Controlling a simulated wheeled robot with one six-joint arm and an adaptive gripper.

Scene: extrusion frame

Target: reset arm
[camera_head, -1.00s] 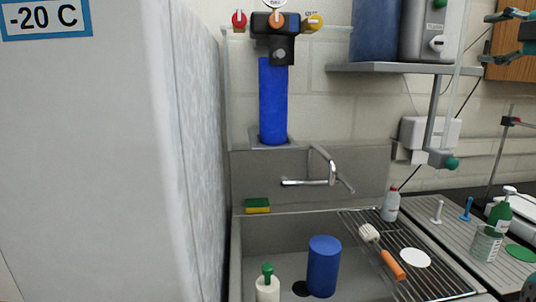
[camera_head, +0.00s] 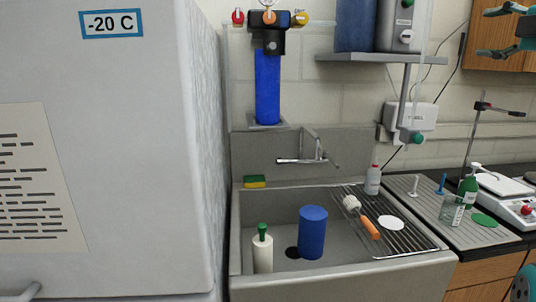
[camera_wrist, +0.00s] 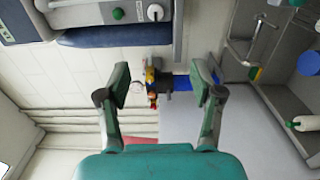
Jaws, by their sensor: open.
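My gripper (camera_wrist: 160,83) shows in the wrist view with its two teal and dark fingers spread apart and nothing between them. In the head view its fingers (camera_head: 484,32) reach in from the upper right edge, in front of the wall and wooden cupboard. The gripper is clear of the surfaces. In the wrist view the blue filter column with coloured valves lies beyond the fingers, at a distance. Most of my arm is outside the head view.
A white -20 C freezer (camera_head: 150,160) fills the left. The sink (camera_head: 330,282) holds a blue cylinder (camera_head: 312,235) and a white bottle (camera_head: 263,252). A rack (camera_head: 408,240) with a brush stands right. A wall shelf (camera_head: 365,57) bears containers. Glassware and a balance crowd the counter.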

